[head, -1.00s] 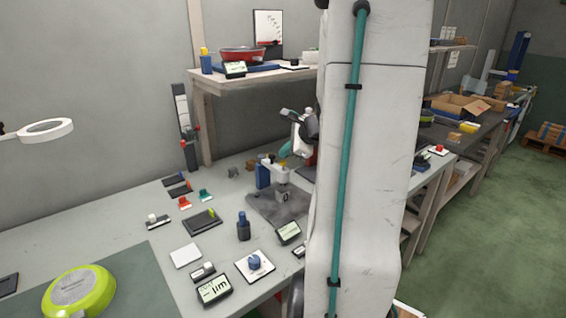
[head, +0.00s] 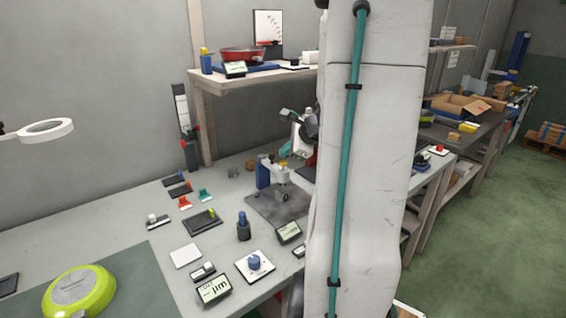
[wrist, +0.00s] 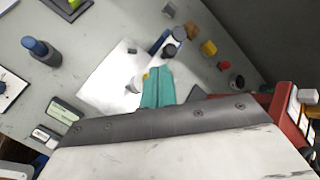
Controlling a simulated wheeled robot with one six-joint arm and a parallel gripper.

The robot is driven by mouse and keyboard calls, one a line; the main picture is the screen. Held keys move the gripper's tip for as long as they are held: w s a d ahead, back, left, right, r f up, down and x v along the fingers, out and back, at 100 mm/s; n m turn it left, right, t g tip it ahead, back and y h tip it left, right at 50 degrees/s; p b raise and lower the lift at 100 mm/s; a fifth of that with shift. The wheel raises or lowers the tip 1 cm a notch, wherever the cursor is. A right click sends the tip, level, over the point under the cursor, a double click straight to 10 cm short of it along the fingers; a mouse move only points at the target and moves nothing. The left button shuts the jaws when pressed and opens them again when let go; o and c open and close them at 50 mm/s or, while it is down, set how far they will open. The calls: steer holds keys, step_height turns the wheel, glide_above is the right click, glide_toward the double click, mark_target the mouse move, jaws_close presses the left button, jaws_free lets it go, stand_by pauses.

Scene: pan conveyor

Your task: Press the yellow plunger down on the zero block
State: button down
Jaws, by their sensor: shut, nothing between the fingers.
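In the wrist view my gripper (wrist: 158,76) has its teal fingers shut together, over a pale plate on the bench. A small yellow spot (wrist: 146,76) shows right beside the fingers and may be the yellow plunger's top; I cannot tell whether they touch. A round grey piece (wrist: 133,85) sits just left of the fingers. In the head view the small grey zero block (head: 283,197) stands on a dark plate (head: 270,212), under a blue and white stand (head: 264,173). A yellow part (head: 283,163) shows behind the stand. My column hides the area to the right.
A blue knob post (head: 243,226), a dial on a white plate (head: 254,263) and a display (head: 213,289) stand in front. A shelf (head: 250,75) overhangs the bench behind.

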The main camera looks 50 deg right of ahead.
steer(key=shift+f, duration=0.1)
steer(key=shift+f, duration=0.35)
steer(key=shift+f, duration=0.9)
stand_by(0.8)
steer(key=shift+s+a+f, duration=0.15)
steer(key=shift+f, duration=0.4)
stand_by(0.5)
steer(key=shift+r, duration=0.1)
steer(key=shift+r, duration=1.6)
step_height(320, 180, up, 5)
glide_above(285, 163)
steer(key=shift+s+d, duration=0.1)
steer(key=shift+d, duration=0.1)
